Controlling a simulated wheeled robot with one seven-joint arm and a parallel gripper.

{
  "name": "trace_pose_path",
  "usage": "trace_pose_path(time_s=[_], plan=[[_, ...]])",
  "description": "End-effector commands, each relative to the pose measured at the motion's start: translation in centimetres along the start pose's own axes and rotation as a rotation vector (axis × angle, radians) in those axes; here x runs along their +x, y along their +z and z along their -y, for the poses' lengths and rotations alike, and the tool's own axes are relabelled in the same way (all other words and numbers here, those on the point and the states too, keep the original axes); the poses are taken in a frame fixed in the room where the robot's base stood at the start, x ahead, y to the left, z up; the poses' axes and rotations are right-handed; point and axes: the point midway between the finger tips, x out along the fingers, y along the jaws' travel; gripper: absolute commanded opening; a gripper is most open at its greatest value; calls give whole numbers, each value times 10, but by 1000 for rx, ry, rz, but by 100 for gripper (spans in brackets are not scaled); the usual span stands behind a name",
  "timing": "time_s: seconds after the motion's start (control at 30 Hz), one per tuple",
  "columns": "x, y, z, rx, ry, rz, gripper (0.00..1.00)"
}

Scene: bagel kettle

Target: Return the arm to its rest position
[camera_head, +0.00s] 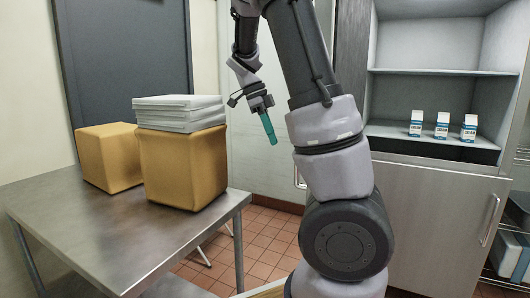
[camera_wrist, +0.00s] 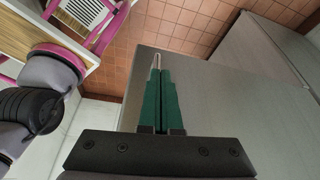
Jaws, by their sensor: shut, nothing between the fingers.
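My gripper (camera_head: 268,127) hangs from the raised arm in the upper middle of the head view, pointing down and slightly right. Its green fingers are together with nothing between them. In the wrist view my gripper (camera_wrist: 156,62) shows its two green fingers meeting at the tips over a flat grey surface. In the head view it is in free air, to the right of the table and left of the open cabinet. My arm is bent, with its links crossing the middle of that view.
A steel table (camera_head: 95,225) at left holds two yellow-brown blocks (camera_head: 183,168) (camera_head: 108,157), one topped by white trays (camera_head: 180,113). An open cabinet (camera_head: 440,75) at right has several small cartons (camera_head: 442,125) on a shelf. Tiled floor (camera_head: 262,232) shows between table and cabinet.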

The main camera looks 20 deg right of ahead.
Motion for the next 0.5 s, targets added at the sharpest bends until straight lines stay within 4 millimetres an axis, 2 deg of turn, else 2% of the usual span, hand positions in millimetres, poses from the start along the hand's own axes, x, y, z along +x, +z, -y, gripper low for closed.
trace_pose_path(time_s=[0.27, 0.37, 0.5], plan=[[-3, -3, 2, -28, 8, 20, 0], [0, -5, -6, -138, 24, 91, 0], [-3, -9, -29, -430, 4, 280, 0]])
